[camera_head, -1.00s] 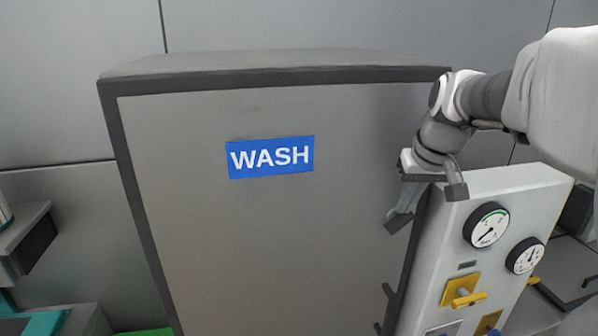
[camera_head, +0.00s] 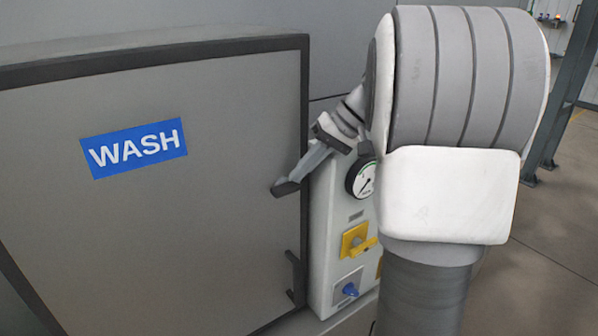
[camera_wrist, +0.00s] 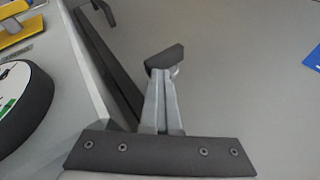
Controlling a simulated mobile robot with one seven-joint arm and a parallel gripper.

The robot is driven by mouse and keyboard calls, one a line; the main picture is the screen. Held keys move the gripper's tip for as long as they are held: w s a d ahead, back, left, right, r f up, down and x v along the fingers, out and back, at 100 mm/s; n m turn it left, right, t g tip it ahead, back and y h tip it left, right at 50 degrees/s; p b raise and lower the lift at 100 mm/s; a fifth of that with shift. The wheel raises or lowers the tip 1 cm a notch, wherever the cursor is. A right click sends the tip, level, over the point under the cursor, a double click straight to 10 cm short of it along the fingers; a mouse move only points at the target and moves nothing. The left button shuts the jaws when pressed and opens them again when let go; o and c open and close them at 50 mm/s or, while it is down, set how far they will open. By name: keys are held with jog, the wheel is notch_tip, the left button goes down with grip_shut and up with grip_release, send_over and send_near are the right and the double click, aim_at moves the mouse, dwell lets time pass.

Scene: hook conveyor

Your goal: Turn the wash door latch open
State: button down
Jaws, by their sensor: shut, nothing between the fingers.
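The wash door (camera_head: 180,230) is a grey panel with a dark frame and a blue WASH label (camera_head: 134,147). A dark bracket-like piece (camera_head: 294,278), apparently the latch, sits low on the door's right edge. A dark piece also shows at the top left of the wrist view (camera_wrist: 104,12). My gripper (camera_head: 286,187) is in front of the door's right edge, above the latch and apart from it. In the wrist view, its two fingers lie together and the gripper (camera_wrist: 165,58) is shut and empty. The latch's exact angle is unclear.
A pale control box stands right of the door, with a gauge (camera_head: 360,180), a yellow valve (camera_head: 355,240) and a blue knob (camera_head: 347,290). My arm hides part of that box. Open floor (camera_head: 550,230) and a dark post (camera_head: 565,90) lie to the right.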

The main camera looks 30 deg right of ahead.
jog(key=shift+s+d+f, duration=0.2)
jog(key=shift+d+f, duration=0.15)
jog(key=shift+f, duration=0.25)
notch_tip(320, 180, up, 6)
jog(key=p, duration=0.3)
jog(key=shift+w+a, duration=0.15)
jog(key=s+d+r+b, duration=0.1)
jog(key=s+d+r, duration=0.1)
jog(key=d, duration=0.6)
jog(key=shift+s+r, duration=0.3)
jog(key=shift+r, duration=0.6)
jog(key=shift+d, duration=0.1)
